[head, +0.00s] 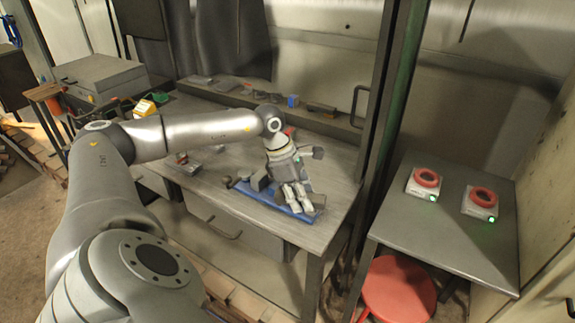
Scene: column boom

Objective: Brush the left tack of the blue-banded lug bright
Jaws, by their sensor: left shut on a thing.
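My left gripper (296,203) reaches down over the workbench, its fingers pointing toward the front edge. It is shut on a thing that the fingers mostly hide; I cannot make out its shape. A blue tray or mat (262,206) lies on the bench below the fingertips. A dark grey block (261,180) stands at the tray, just left of the gripper, with a small rounded piece (228,182) farther left. My right gripper is out of view.
The workbench (335,190) has small parts along its back ledge, among them a blue block (293,101). A dark post rises at its right. A side table (450,245) carries two red-ringed devices (427,178) (482,197). A red stool (398,290) stands in front.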

